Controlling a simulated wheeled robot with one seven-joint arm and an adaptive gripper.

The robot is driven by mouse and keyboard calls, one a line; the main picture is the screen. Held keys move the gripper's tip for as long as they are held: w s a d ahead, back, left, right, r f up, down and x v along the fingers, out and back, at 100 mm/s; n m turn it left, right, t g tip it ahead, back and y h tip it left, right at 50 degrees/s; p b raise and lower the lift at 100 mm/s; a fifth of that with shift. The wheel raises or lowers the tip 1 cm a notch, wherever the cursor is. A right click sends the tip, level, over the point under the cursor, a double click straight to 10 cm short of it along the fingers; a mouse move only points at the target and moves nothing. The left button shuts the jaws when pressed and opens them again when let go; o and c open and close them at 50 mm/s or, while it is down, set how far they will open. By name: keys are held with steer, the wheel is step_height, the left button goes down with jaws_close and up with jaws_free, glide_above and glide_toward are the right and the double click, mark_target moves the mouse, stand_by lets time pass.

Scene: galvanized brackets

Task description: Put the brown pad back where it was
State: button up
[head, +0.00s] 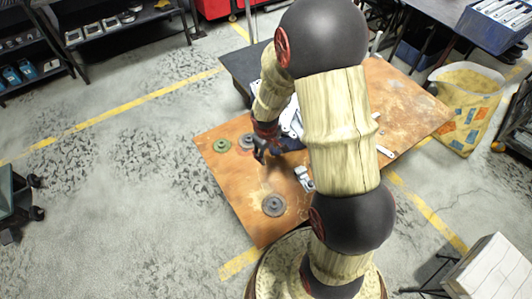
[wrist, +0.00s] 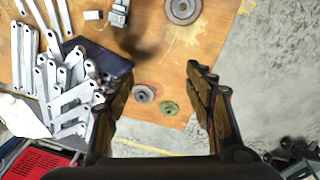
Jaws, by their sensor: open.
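My gripper (wrist: 140,60) is open, its two fingers wide apart with nothing between them in the wrist view. In the head view my gripper (head: 262,152) hangs over the left part of the brown worktable (head: 225,180).
A larger grey disc (head: 273,205) lies nearer the front. A metal bracket (head: 304,178) is on the table. Several pale metal bars (wrist: 70,95) are heaped in a dark blue bin (wrist: 112,64). A red tray (wrist: 40,160) is beyond. Bare tabletop shows between the discs.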

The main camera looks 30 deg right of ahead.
steer(key=s+a+r+m+t, duration=0.1)
steer(key=s+a+r, duration=0.15)
steer(key=r, duration=0.75)
steer(key=s+a+r+m+t, duration=0.1)
steer(key=s+a+r, duration=0.15)
steer(key=r, duration=0.85)
steer(key=s+a+r+t, duration=0.1)
steer(key=s+a+r, duration=0.2)
steer(key=s+r, duration=0.2)
steer(key=s+a+r+m+t+y, duration=0.1)
steer(key=s+a+r, duration=0.3)
steer(key=s, duration=0.5)
step_height(320, 180, up, 3)
steer(key=shift+f, duration=0.2)
steer(key=shift+a, duration=0.1)
